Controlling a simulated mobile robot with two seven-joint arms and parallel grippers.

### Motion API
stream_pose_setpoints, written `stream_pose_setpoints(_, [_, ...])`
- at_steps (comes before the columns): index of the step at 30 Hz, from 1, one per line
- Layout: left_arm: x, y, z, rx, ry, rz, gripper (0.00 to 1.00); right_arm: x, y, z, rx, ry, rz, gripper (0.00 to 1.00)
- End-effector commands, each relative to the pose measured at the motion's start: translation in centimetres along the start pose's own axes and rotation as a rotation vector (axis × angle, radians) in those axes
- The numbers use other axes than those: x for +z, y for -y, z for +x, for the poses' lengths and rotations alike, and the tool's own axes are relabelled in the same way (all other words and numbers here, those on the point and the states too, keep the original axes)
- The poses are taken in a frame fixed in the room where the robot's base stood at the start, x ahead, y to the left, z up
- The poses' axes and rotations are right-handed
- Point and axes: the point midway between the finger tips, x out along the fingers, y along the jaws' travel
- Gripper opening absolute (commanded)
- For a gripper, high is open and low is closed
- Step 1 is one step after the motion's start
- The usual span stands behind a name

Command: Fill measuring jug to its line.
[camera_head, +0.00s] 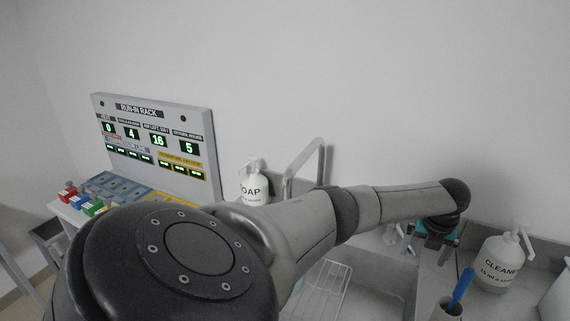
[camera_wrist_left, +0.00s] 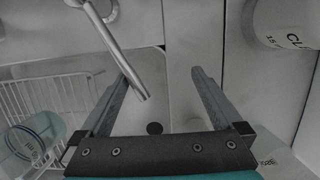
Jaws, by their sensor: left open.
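My left gripper (camera_head: 428,248) is open and empty above the right side of the sink (camera_head: 385,268). In the left wrist view its two fingers (camera_wrist_left: 162,78) stand apart with nothing between them. A clear, bluish round vessel (camera_wrist_left: 36,140), which may be the measuring jug, shows at the lower left of that view, by the white wire rack (camera_wrist_left: 40,98). I see no fill line on it. The metal tap (camera_head: 304,158) arches behind my arm; its spout (camera_wrist_left: 118,50) shows close to the left finger in the wrist view. My right gripper is not in view.
A soap bottle (camera_head: 254,186) stands left of the tap. A display panel (camera_head: 150,140) and coloured blocks (camera_head: 92,208) are at the left. My arm hides much of the sink.

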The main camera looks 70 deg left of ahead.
Motion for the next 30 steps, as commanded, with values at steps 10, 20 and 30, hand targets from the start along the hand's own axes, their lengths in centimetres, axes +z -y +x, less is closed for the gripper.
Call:
stream_pose_setpoints(10, [0.0,0.3,0.0,0.0,0.0,0.0,1.0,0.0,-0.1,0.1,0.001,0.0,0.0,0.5])
stream_pose_setpoints(20, [0.1,-2.3,-0.4,0.003,-0.002,-0.003,1.0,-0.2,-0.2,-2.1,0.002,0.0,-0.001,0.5])
stream_pose_setpoints(30, [0.0,-6.4,-0.2,0.003,-0.002,-0.002,1.0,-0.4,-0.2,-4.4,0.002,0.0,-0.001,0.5])
